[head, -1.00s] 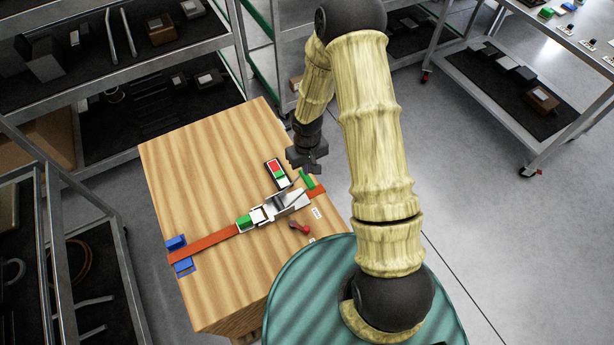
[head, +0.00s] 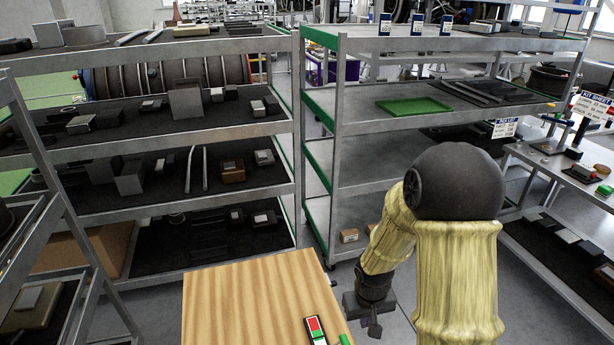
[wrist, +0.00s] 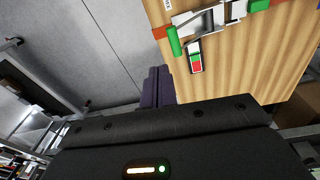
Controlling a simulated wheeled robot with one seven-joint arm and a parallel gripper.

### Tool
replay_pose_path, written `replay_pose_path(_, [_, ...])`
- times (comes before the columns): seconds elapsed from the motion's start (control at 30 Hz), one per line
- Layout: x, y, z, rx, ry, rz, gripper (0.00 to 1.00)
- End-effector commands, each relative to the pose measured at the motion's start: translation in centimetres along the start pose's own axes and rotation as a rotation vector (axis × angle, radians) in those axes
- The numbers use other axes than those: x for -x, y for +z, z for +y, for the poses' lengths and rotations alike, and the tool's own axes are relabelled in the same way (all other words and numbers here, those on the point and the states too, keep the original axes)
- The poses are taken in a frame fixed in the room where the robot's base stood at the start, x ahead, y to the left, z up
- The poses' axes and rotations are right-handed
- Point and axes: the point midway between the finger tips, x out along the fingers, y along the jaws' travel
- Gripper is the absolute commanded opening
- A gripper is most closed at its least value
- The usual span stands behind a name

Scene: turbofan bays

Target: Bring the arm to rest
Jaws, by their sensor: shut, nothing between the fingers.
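My arm (head: 455,260) is covered in a yellowish sleeve with dark joints and bends down at the right of the head view. My gripper (head: 374,328) hangs just off the right side of the wooden table (head: 245,300), apart from it. In the wrist view my gripper's fingers (wrist: 158,86) are together and hold nothing. They point past the table edge, with grey floor beyond. The small device with red and green faces (head: 316,328) lies on the table near my gripper; it also shows in the wrist view (wrist: 195,60).
A ratchet buckle (wrist: 208,20) on an orange strap lies on the table, with green pieces by it. Shelf racks (head: 240,130) with dark parts stand behind the table. A rack with a green tray (head: 414,106) stands behind my arm.

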Motion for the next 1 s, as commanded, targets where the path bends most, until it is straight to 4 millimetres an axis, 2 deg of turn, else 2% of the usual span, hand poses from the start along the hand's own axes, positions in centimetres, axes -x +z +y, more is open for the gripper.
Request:
replay_pose_path(0.03, [1.4, 0.5, 0.2, -0.013, 0.004, 0.015, 0.00])
replay_pose_path(0.2, [5.4, 2.6, 0.6, -0.064, 0.007, 0.050, 0.00])
replay_pose_path(0.5, [10.8, 7.1, 0.4, -0.153, -0.014, 0.120, 0.00])
replay_pose_path(0.7, [12.2, 8.7, 0.2, -0.182, -0.030, 0.143, 0.00])
replay_pose_path(1.0, [12.2, 8.8, 0.1, -0.183, -0.031, 0.143, 0.00])
